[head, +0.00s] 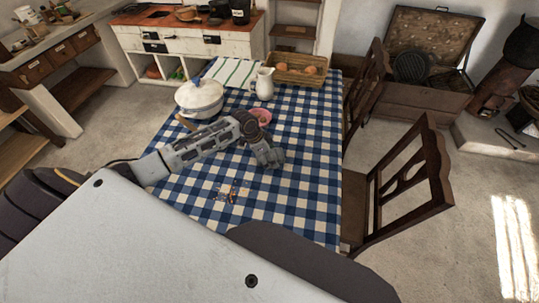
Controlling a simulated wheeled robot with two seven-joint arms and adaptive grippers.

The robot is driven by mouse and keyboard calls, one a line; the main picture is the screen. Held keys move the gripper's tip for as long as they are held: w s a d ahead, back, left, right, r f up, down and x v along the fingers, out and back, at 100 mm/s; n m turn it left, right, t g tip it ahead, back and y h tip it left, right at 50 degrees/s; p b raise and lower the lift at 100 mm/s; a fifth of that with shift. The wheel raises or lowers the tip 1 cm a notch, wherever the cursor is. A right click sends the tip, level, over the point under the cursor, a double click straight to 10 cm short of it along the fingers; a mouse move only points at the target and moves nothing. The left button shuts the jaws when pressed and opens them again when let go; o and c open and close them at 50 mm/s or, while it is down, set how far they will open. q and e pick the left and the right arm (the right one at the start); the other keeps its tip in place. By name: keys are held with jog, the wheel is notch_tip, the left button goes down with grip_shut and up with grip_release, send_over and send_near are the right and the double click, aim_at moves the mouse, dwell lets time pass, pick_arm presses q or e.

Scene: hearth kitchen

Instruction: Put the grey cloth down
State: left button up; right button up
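My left arm comes in from the left over the table with the blue-and-white checked cover (305,190). My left gripper (270,157) is above or close to the middle of the table, pointing to the right and down. It is small and dark grey, and I cannot tell whether its fingers are open or shut. I cannot make out a grey cloth apart from the grey gripper; any cloth there is hidden or blends in with it. My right gripper is not in view.
A white lidded pot (199,98), pink bowl (262,115), white jug (264,84), striped cloth (232,72) and basket (300,70) stand towards the far end. A small colourful item (231,193) lies nearer me. Chairs (415,190) line the right side. The table's right front is clear.

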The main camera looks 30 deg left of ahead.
pick_arm(q)
jog(key=shift+s+a+f, duration=0.15)
jog(key=shift+s+f, duration=0.05)
jog(key=shift+f, duration=0.2)
jog(key=shift+a+r, duration=0.1)
jog(key=shift+r, duration=0.1)
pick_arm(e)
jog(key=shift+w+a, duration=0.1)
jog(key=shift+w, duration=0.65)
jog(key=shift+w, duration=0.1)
pick_arm(q)
jog(key=shift+r, duration=0.4)
jog(key=shift+w+r, duration=0.1)
jog(key=shift+r, duration=0.25)
jog(key=v, duration=1)
jog(key=shift+a+r, duration=0.2)
jog(key=shift+r, duration=0.8)
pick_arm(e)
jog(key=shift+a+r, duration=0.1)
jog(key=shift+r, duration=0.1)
